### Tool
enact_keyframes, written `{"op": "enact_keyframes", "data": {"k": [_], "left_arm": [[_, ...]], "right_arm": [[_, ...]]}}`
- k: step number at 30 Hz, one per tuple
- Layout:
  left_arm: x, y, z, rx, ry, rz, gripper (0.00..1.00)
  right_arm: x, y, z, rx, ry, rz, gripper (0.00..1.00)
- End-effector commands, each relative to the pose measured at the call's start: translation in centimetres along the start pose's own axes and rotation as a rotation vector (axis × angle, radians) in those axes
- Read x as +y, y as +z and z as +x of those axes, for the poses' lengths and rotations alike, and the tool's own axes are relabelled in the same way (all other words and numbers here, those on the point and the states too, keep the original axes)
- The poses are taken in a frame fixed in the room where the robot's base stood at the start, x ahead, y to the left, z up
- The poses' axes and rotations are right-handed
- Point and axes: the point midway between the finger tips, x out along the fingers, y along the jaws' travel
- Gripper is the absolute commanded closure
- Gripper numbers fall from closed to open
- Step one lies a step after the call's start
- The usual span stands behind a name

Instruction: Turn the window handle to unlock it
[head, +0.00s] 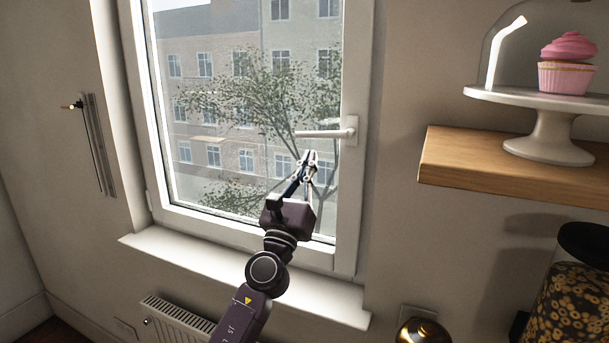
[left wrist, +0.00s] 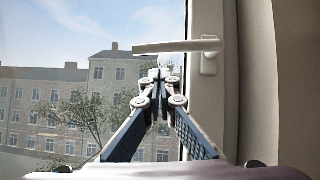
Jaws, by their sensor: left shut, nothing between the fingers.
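The white window handle (head: 325,133) is on the right side of the window frame. Its lever is about horizontal and points left from its base plate. It also shows in the left wrist view (left wrist: 175,46), above my fingertips. The white window (head: 351,190) appears closed. My left gripper (head: 309,156) is shut and empty, with its fingertips just below the handle lever. In the left wrist view the closed fingertips (left wrist: 157,76) sit under the lever, with a small gap that is hard to judge in depth. My right gripper is not in view.
A white windowsill (head: 170,257) runs below the window, with a radiator (head: 178,315) under it. To the right, a wooden shelf (head: 460,172) holds a cake stand (head: 545,135) with a pink cupcake (head: 567,65). A patterned dark object (head: 570,300) stands at lower right.

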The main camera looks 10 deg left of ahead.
Motion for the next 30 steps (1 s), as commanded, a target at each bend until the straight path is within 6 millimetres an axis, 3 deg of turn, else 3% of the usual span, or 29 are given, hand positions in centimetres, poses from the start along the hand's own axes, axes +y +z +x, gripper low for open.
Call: {"op": "enact_keyframes", "data": {"k": [1,4,19,30], "left_arm": [[0.0,0.8,0.7,0.000,0.000,0.000,1.00],[0.0,1.3,1.2,0.000,0.000,0.000,1.00],[0.0,1.6,1.5,0.000,0.000,0.001,1.00],[0.4,3.2,2.8,-0.002,0.002,0.001,1.00]], "right_arm": [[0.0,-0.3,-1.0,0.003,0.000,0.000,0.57],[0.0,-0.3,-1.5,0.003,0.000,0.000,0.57],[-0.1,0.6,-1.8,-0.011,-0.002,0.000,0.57],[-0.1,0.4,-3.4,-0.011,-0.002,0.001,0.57]]}}
